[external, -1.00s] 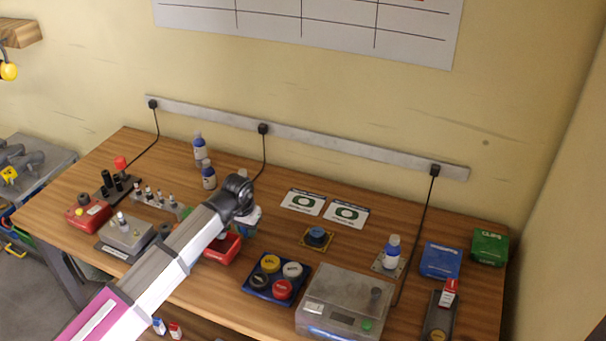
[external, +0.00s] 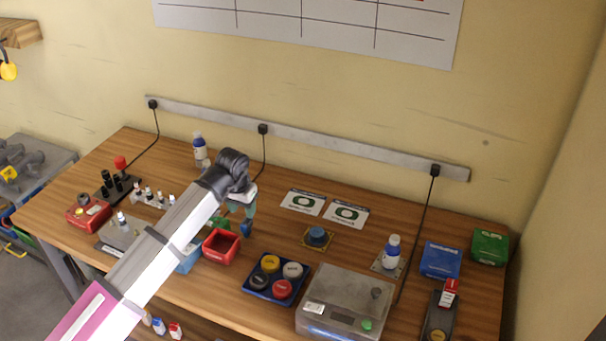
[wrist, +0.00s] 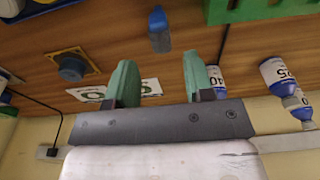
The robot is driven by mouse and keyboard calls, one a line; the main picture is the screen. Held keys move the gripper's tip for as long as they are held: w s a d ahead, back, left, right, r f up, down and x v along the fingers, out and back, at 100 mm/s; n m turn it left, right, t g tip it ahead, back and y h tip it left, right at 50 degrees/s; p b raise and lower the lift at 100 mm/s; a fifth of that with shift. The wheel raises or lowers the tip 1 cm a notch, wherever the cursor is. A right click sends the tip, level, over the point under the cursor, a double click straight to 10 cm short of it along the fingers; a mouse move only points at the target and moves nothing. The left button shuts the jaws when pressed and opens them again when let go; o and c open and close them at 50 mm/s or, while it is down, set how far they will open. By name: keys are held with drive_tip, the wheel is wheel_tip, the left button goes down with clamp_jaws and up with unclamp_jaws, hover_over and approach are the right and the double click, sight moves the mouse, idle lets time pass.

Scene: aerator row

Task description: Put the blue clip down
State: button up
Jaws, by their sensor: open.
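The blue clip (external: 246,229) shows just below my gripper's fingertips, beside the right side of a red bin. In the wrist view the blue clip (wrist: 159,30) is beyond the fingertips, roughly in line with the gap between them, and apart from both fingers. I cannot tell exactly how it rests on the wooden table. My gripper (external: 249,212) points down above the table, with its teal fingers partly visible. In the wrist view my gripper (wrist: 158,66) has its two fingers spread with nothing between them.
The red bin (external: 221,259) stands close left of the clip, with a green bin (external: 219,223) behind and a light blue bin (external: 188,262) to its left. A dark tray (external: 256,293) with coloured caps is in front. Bare wood lies to the right, before the cards (external: 302,201).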

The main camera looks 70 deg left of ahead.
sight(246, 221)
drive_tip(key=shift+o, duration=0.5)
drive_tip(key=shift+s+d+r, duration=0.1)
drive_tip(key=shift+r, duration=1.35)
drive_tip(key=f, duration=0.3)
drive_tip(key=w+a+f+t+y, duration=0.1)
drive_tip(key=f, duration=0.3)
drive_tip(key=f+t+y, duration=0.1)
drive_tip(key=f, duration=0.3)
drive_tip(key=shift+w+a+f, duration=0.25)
drive_tip(key=shift+w+a, duration=0.05)
drive_tip(key=shift+w, duration=0.05)
drive_tip(key=shift+c, duration=0.3)
clamp_jaws()
